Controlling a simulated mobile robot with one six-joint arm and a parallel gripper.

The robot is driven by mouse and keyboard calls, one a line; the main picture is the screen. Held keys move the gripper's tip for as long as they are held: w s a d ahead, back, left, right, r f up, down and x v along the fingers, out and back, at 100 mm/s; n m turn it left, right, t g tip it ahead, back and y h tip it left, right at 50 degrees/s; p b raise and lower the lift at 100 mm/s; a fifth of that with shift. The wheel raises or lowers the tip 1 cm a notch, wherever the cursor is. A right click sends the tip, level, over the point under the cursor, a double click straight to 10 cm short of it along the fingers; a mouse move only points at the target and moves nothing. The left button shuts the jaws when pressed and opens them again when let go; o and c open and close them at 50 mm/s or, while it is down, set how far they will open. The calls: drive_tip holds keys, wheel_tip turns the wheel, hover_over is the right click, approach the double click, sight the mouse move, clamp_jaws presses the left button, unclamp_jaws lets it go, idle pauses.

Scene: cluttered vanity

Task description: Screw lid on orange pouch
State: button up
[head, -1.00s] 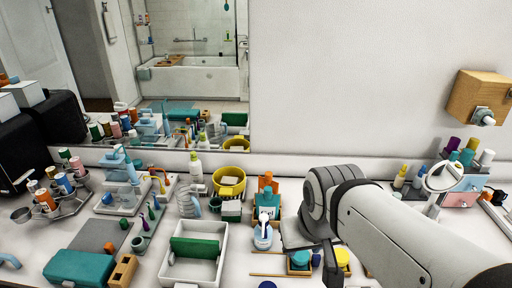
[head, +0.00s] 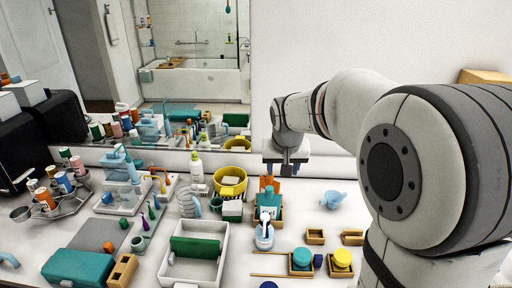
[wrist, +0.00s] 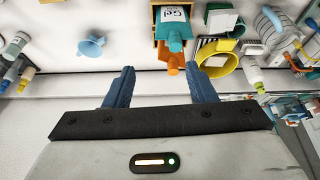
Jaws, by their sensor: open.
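The orange pouch (head: 267,183) stands at the back of a wooden holder, behind a teal pouch (head: 268,200). The wrist view also shows the orange pouch (wrist: 163,58) and the teal pouch (wrist: 174,28), which bears a "Gel" label. My gripper (head: 285,170) is above and behind the holder near the mirror wall, its fingers pointing down. In the wrist view my gripper (wrist: 163,78) is open and empty, and the orange pouch shows beyond the gap between its fingers. I cannot tell which small part is the pouch's lid.
A blue-and-white pump bottle (head: 264,236) stands in front of the holder. A light-blue funnel (head: 333,199) lies to the right on clear counter. Small wooden trays (head: 315,236) and teal (head: 302,257) and yellow (head: 342,257) round items are at front.

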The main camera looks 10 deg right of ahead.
drive_tip(key=shift+m, duration=0.3)
drive_tip(key=shift+w+f+p, duration=0.15)
drive_tip(key=shift+w+f, duration=2.1)
drive_tip(key=shift+w, duration=0.5)
drive_tip(key=shift+w+f+p, duration=0.2)
drive_tip(key=shift+w+f, duration=2.05)
drive_tip(key=shift+w, duration=0.5)
drive_tip(key=shift+w+f+p, duration=0.15)
drive_tip(key=shift+w+f, duration=2.1)
drive_tip(key=shift+w, duration=0.5)
drive_tip(key=shift+c, duration=0.2)
clamp_jaws()
drive_tip(key=shift+a+f+m+h+b, duration=0.1)
drive_tip(key=shift+f+m+h+b, duration=0.3)
drive_tip(key=shift+b, duration=0.75)
drive_tip(key=shift+r+m+h+b, duration=0.1)
drive_tip(key=shift+m+h+b, duration=0.2)
drive_tip(key=shift+m+b, duration=0.75)
drive_tip(key=shift+a+r+m+h+b, duration=0.15)
drive_tip(key=shift+m+h+b, duration=0.15)
drive_tip(key=shift+m+b, duration=0.35)
drive_tip(key=shift+r+m, duration=0.2)
drive_tip(key=shift+m, duration=0.1)
